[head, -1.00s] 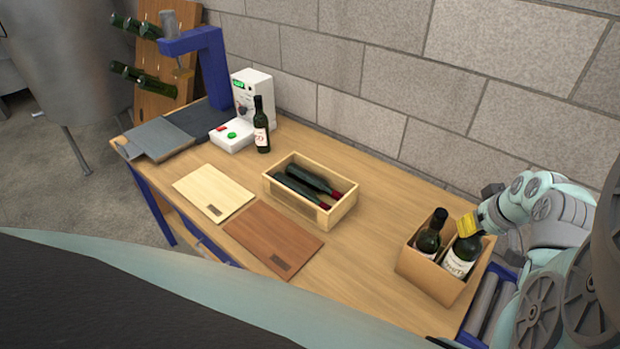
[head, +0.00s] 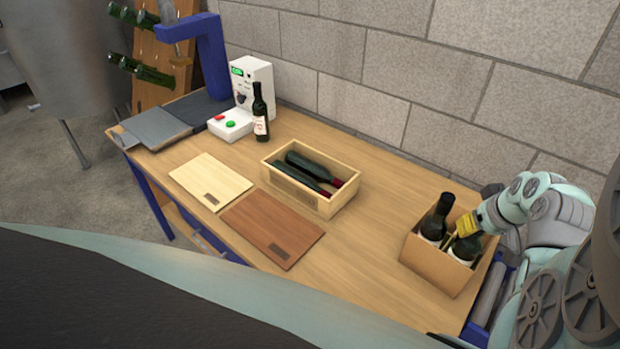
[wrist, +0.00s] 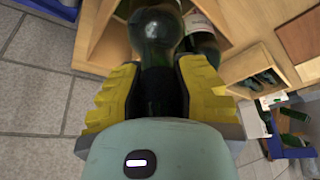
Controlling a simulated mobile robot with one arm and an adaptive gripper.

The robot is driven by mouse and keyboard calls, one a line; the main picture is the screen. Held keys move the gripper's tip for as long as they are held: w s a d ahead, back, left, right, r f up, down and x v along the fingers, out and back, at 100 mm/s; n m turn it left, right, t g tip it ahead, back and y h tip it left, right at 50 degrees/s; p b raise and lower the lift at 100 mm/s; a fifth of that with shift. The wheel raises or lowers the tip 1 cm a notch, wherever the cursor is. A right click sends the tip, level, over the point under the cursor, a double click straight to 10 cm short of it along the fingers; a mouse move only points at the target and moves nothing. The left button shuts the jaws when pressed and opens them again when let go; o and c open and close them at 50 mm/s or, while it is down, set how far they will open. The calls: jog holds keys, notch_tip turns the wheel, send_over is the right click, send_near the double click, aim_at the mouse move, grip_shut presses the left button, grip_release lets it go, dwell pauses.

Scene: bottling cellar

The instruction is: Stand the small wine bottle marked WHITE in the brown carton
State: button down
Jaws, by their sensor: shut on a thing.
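The brown carton (head: 436,272) stands at the right end of the bench, with a divider between its compartments. One dark bottle (head: 437,219) stands in its left compartment. My gripper (head: 468,226), with yellow fingers, is shut on the neck of a second dark green bottle (head: 464,249). The held bottle is in the right compartment, its lower part hidden by the carton's front wall. In the wrist view the neck of the held bottle (wrist: 155,38) lies between both fingers, and the other bottle (wrist: 201,38) is beside it. I cannot read the held bottle's label.
A wooden crate (head: 280,187) with lying bottles stands mid-bench. A brown board (head: 272,228) and a pale board (head: 210,181) lie to its left. Another bottle (head: 260,115) stands by a white machine (head: 250,85). Bench is clear between crate and carton.

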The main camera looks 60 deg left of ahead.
jog(key=shift+w+r, duration=0.1)
grip_release()
dwell(0.7)
jog(key=shift+r, duration=0.1)
dwell(0.4)
jog(key=shift+r+p, duration=1.65)
jog(key=shift+r, duration=2.7)
